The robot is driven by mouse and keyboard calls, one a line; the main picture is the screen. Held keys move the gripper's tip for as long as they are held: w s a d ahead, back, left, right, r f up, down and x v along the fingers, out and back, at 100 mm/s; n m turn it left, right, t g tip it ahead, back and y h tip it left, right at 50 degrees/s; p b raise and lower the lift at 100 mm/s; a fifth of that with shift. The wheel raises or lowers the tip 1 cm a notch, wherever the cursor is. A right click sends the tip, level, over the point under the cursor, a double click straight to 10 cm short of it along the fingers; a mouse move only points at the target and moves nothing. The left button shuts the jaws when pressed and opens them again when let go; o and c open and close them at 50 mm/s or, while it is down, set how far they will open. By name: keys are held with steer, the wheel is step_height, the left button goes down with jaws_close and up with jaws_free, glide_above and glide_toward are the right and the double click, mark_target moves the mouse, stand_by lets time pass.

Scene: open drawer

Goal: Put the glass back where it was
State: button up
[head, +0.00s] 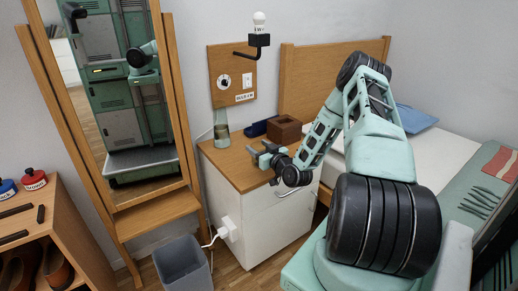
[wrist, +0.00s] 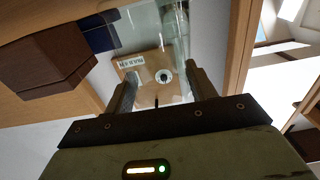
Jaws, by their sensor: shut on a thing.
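My gripper (head: 262,152) is just above the wooden top of the white bedside cabinet (head: 262,212), pointing left and back. Its two fingers (wrist: 160,90) are apart in the wrist view and shut on the clear glass (wrist: 165,92), which is hard to make out between them. In the head view I cannot make out the held glass, nor whether its base touches the top. A tall clear carafe (head: 221,128) with a greenish lower part stands at the back left of the cabinet top, beyond my fingertips.
A brown box (head: 284,129) and a dark blue object (head: 258,128) sit at the back of the top; the box (wrist: 55,60) looms left in the wrist view. A mirror (head: 122,90) and grey bin (head: 183,265) stand left.

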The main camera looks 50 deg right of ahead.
steer(key=o, duration=1.1)
steer(key=shift+f, duration=0.1)
steer(key=shift+o, duration=0.2)
steer(key=shift+r, duration=0.25)
steer(key=p+v, duration=0.1)
steer(key=v, duration=1.1)
